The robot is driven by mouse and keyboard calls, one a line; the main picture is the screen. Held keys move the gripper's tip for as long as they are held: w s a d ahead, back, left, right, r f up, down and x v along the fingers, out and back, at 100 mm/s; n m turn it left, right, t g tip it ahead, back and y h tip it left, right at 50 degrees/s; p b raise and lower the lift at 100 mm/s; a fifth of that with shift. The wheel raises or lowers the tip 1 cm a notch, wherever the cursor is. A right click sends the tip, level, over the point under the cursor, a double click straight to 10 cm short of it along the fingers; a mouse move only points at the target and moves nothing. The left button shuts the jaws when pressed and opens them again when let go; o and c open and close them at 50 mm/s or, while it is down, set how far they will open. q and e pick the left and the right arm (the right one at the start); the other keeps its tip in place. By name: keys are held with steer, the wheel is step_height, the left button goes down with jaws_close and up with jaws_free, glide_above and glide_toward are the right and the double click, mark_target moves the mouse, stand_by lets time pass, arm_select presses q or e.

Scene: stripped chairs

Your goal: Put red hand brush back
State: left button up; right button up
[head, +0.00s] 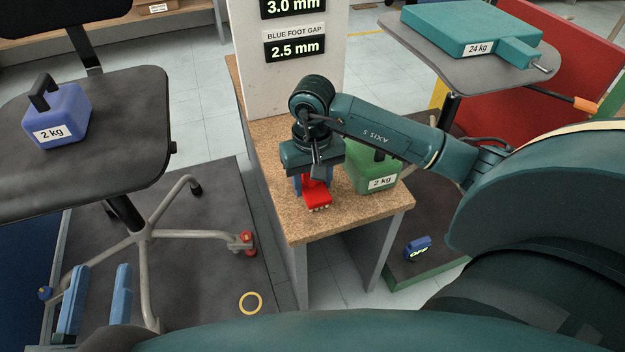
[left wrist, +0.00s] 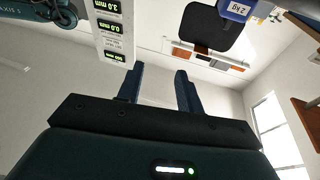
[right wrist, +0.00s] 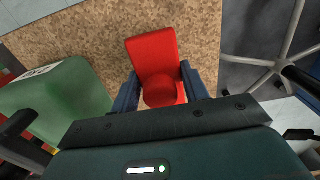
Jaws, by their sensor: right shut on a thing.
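The red hand brush (head: 317,197) is at the cork-topped table (head: 300,227), near its front end. My right gripper (head: 312,186) comes down over it from above, and its fingers are shut on the brush. In the right wrist view the brush (right wrist: 155,60) sits between the two blue fingers, above the cork surface. I cannot tell whether it touches the table. My left gripper (head: 95,300) is at the lower left of the head view, open and empty. Its parted fingers also show in the left wrist view (left wrist: 160,90).
A green 2 kg weight (head: 372,172) stands on the table just right of the brush. A gap display post (head: 292,80) rises behind. A chair seat with a blue 2 kg weight (head: 57,115) is at left; a seat with a teal 24 kg block (head: 470,30) is at right.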

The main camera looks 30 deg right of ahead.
steer(key=o, duration=0.5)
steer(key=shift+f, duration=0.15)
steer(key=o, duration=0.4)
steer(key=shift+o, duration=0.3)
